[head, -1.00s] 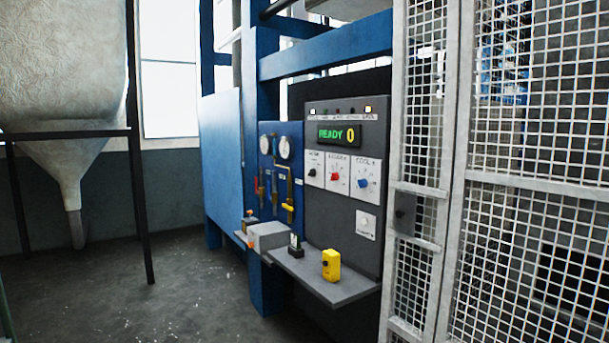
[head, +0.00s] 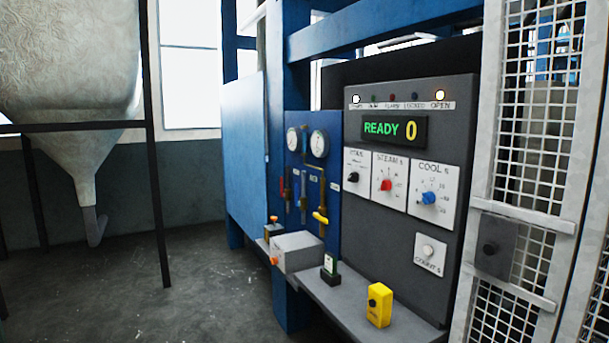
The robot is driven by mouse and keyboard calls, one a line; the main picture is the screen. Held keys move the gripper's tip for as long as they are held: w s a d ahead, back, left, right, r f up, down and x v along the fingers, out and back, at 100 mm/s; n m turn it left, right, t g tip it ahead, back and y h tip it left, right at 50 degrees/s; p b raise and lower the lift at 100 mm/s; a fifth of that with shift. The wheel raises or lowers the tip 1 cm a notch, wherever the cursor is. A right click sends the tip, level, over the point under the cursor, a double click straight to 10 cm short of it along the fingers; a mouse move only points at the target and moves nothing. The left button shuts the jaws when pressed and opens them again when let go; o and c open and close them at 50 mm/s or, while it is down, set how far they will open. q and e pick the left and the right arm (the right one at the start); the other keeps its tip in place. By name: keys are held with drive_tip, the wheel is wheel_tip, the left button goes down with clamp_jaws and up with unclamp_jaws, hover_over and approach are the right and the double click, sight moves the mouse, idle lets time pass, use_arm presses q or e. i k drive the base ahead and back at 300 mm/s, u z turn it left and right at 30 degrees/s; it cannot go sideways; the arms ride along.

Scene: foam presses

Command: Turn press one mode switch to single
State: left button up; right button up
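The press control panel (head: 440,115) is a grey upright box right of centre in the head view. A white plate with a round button (head: 428,250) sits lower right. Neither of my grippers is in view.
A grey shelf (head: 341,300) juts out below the panel, bearing a yellow box (head: 379,305), a small black stand (head: 330,270) and a grey box (head: 297,252). Mesh guarding (head: 516,165) stands at right, a hopper (head: 75,70) at left. The floor (head: 190,285) between is clear.

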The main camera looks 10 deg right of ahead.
sight(353, 177)
drive_tip(key=u, duration=0.05)
drive_tip(key=i, duration=1.95)
drive_tip(key=z, duration=0.2)
